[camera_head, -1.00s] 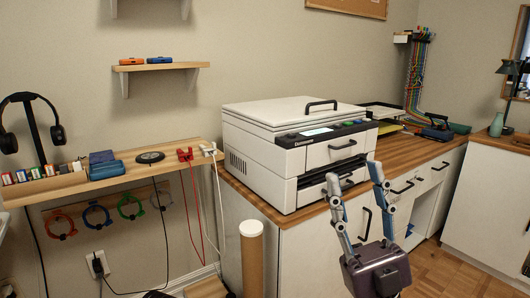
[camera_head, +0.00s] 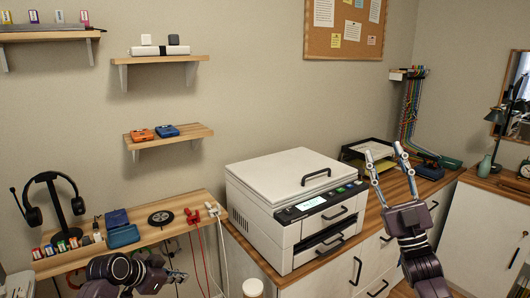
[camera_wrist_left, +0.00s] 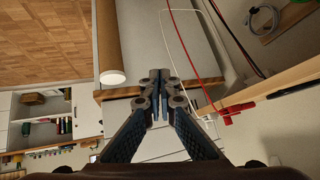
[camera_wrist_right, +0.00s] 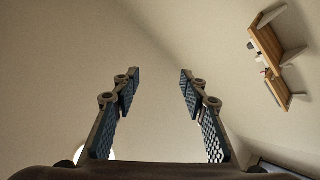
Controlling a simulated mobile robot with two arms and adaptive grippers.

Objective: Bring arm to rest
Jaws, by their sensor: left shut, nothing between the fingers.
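My right gripper (camera_head: 382,163) is open and empty, raised in front of the drawers to the right of the printer, fingers pointing up. In the right wrist view its two fingers (camera_wrist_right: 158,85) stand wide apart with bare wall between them. My left gripper (camera_head: 181,277) is low at the bottom of the head view, in front of the wooden shelf on the left. In the left wrist view its fingertips (camera_wrist_left: 160,75) are together with nothing between them.
A white printer (camera_head: 294,195) stands on the wooden desktop. A shelf (camera_head: 181,229) holds a headset (camera_head: 53,207), blue boxes (camera_head: 120,229) and red plugs (camera_head: 192,216). A cardboard tube (camera_wrist_left: 109,45) stands near the left gripper. Open air surrounds the right gripper.

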